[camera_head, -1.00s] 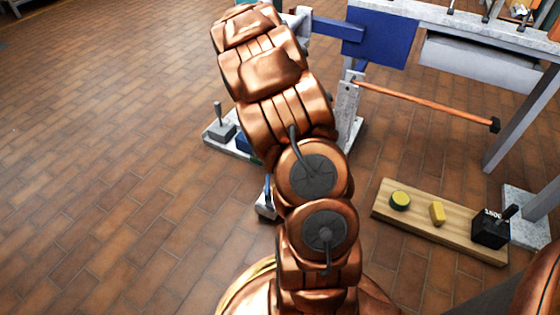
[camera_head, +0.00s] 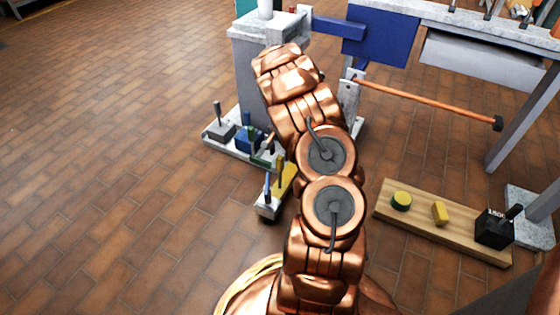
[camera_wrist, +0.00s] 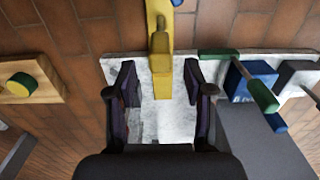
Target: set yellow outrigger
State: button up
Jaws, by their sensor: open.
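My gripper (camera_wrist: 159,88) is open, one finger on each side of that gap. I cannot tell whether either finger touches the yellow part. In the head view my gripper is hidden behind my arm.
A pale base plate (camera_head: 230,151) carries a grey block with a handle (camera_head: 219,130), a blue block (camera_head: 248,139) and a green handle. The grey mast pedestal (camera_head: 250,80) stands behind. A wooden board (camera_head: 420,223) with yellow pieces and a black weight (camera_head: 493,227) lies right. Floor at left is clear.

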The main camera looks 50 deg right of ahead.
aim_at(280, 157)
notch_tip(280, 157, down, 4)
jog(key=shift+r+b, duration=0.1)
jog(key=shift+b, duration=0.5)
jog(key=shift+c, duration=0.2)
grip_shut()
